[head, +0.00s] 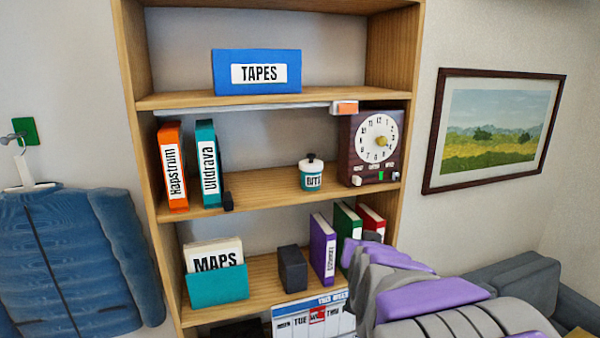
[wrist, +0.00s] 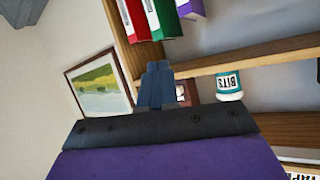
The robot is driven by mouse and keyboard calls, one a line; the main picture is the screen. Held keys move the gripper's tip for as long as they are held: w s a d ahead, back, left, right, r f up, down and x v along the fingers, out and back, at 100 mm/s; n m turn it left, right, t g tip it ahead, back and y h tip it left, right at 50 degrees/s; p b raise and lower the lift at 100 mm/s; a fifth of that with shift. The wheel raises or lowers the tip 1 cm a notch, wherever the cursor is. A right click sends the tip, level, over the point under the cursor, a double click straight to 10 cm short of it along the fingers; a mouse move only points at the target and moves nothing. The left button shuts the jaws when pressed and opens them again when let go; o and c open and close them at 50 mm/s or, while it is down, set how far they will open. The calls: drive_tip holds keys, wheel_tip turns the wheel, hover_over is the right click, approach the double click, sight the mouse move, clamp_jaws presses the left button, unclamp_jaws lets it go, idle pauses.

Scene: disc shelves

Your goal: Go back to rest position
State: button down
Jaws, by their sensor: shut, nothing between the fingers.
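My gripper (wrist: 158,72) shows in the wrist view, with its dark fingers shut together and nothing between them. In that view the scene is upside down, and the fingertips overlap the shelf unit's edge. In the head view my purple and grey arm reaches up from the lower right, in front of the lower right of the shelf unit (head: 408,60). It partly hides the books there. I cannot make out the fingers clearly in the head view.
The shelves hold a blue TAPES box (head: 225,72), binders, a BITS jar (head: 312,178), a clock (head: 378,140), a teal MAPS holder (head: 217,288) and a purple book (head: 322,250). A framed picture (head: 432,160) hangs right. A blue jacket (head: 75,255) hangs left. A grey sofa (head: 525,280) stands lower right.

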drive_tip(key=s+a+f+n+g+y+b, duration=0.15)
drive_tip(key=s+f+g+b, duration=0.45)
drive_tip(key=s+f, duration=1.15)
drive_tip(key=s+d+f+g+b, duration=0.1)
drive_tip(key=s+f+g, duration=0.3)
drive_tip(key=s, duration=0.7)
drive_tip(key=s+f+n+g+b, duration=0.1)
drive_tip(key=s+f+g+b, duration=0.2)
drive_tip(key=s, duration=0.9)
wheel_tip(320, 180, down, 2)
drive_tip(key=shift+s+d+f+g, duration=0.15)
drive_tip(key=shift+d+f+g, duration=0.2)
drive_tip(key=shift+g, duration=0.65)
drive_tip(key=shift+r, duration=0.1)
